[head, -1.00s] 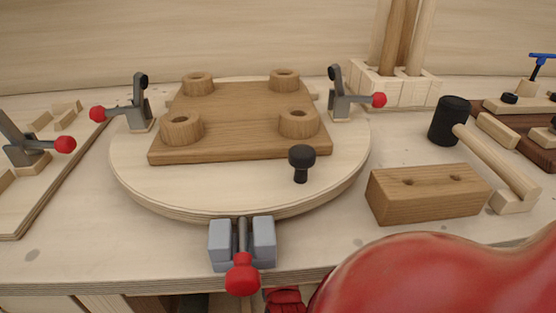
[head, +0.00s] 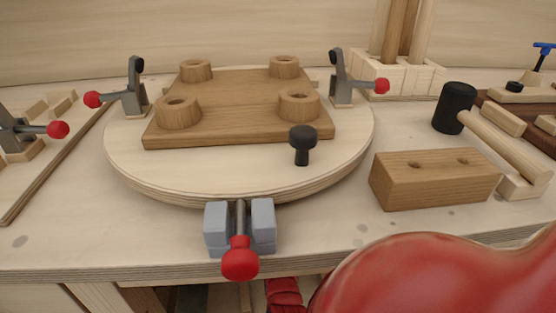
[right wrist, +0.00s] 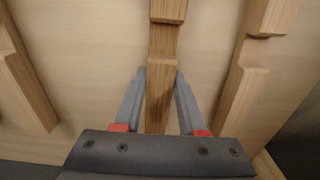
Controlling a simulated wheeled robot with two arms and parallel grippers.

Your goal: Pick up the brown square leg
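In the right wrist view a brown square leg (right wrist: 160,105) with a notch runs up the middle of the picture. The two fingers of my right gripper (right wrist: 161,75) lie on either side of it, with their tips close to its edges. I cannot tell whether they touch or squeeze it. The leg's near end is hidden behind the gripper body. Other wooden legs lie to the left (right wrist: 28,85) and to the right (right wrist: 240,95), clear of the fingers. Neither gripper shows in the head view.
A drilled wooden block (head: 430,185), a mallet (head: 455,107) and a rack (head: 392,77) holding upright legs stand to the right. A red rounded body fills the lower right.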

